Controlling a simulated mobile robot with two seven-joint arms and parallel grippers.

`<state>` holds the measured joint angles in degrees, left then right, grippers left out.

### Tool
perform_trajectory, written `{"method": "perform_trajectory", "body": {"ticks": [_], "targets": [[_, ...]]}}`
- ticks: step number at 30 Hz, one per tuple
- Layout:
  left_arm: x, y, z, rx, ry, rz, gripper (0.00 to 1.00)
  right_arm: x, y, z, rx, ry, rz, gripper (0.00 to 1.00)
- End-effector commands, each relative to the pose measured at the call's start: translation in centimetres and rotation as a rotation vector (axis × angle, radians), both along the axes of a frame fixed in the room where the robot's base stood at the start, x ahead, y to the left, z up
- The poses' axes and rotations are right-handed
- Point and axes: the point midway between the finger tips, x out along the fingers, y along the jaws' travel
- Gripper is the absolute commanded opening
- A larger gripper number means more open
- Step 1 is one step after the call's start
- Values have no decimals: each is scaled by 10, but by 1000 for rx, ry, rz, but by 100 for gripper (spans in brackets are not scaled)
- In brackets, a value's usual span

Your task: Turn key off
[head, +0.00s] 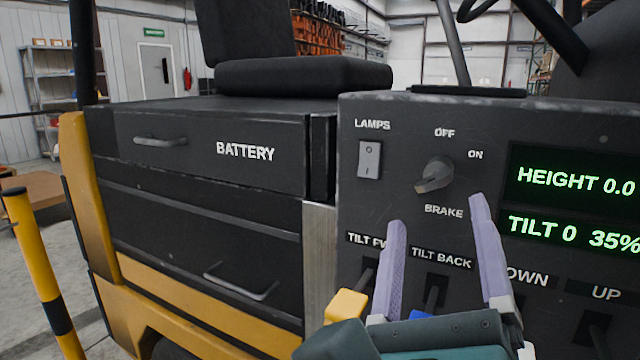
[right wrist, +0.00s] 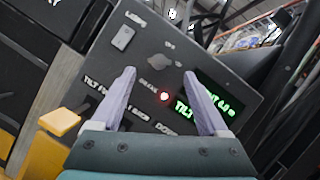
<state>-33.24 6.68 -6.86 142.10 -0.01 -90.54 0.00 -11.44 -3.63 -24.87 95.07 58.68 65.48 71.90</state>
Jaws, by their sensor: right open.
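The key switch (head: 435,175) is a dark rotary knob on the black control panel, with OFF above it, ON to its upper right and BRAKE below. Its grip lies slanted, from upper right to lower left. It also shows in the right wrist view (right wrist: 158,63), beyond the fingertips. My right gripper (head: 437,212) is open and empty, its pale purple fingers pointing at the panel just below the knob. The fingers appear on either side of the knob in the right wrist view (right wrist: 159,73), apart from it. My left gripper is not in view.
A LAMPS rocker switch (head: 369,159) is left of the knob. A green-lit display (head: 575,200) is to the right. Levers with a yellow knob (head: 345,305) and a blue knob (head: 420,315) stand below. A red light (right wrist: 164,97) glows between the fingers in the wrist view.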

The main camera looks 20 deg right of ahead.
Motion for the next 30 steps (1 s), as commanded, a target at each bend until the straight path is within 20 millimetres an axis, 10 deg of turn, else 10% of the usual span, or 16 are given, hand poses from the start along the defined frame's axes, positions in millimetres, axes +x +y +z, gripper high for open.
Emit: {"method": "perform_trajectory", "body": {"ticks": [20,30], "targets": [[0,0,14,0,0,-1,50,43,-33,19,-2,1,1,78],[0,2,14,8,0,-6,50,43,-33,19,-2,1,1,40]]}}
